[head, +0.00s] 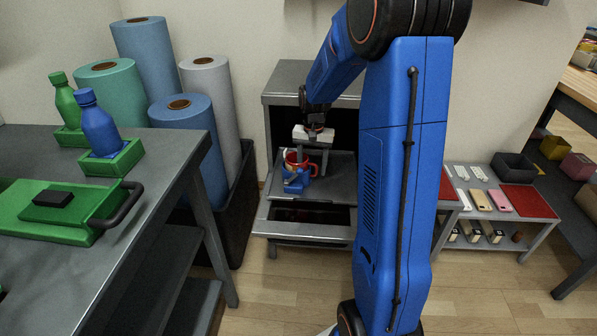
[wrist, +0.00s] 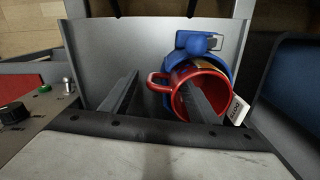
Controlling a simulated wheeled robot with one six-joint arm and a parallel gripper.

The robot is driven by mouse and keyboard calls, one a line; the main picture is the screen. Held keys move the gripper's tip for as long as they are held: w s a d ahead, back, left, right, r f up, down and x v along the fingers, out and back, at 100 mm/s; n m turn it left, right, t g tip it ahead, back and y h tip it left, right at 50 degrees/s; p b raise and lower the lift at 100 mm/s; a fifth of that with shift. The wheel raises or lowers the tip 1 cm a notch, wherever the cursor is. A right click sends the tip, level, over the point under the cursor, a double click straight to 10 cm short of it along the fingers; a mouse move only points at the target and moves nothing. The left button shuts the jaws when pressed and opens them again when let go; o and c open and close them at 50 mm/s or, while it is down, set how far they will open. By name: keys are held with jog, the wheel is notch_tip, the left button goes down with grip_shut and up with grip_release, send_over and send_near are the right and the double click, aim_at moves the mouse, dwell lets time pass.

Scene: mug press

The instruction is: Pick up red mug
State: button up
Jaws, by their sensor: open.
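The red mug (head: 292,158) sits in a blue holder (head: 294,183) on the grey shelf of the cabinet. In the wrist view the red mug (wrist: 169,101) has its open mouth toward the camera and its handle to the left, with the blue holder (wrist: 224,60) behind it. My gripper (head: 308,163) is open at the mug; it also shows in the wrist view (wrist: 160,78). One finger is left of the handle and the other overlaps the mug's mouth, so the handle lies between them. I cannot tell whether that finger is inside the mug or touches it.
The cabinet's side walls and dark interior (head: 342,128) close in around my gripper. A white tag (wrist: 238,110) is beside the mug. A grey workbench (head: 170,160) stands at the left, and a low table with phones (head: 500,201) at the right.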

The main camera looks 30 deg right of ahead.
grip_shut()
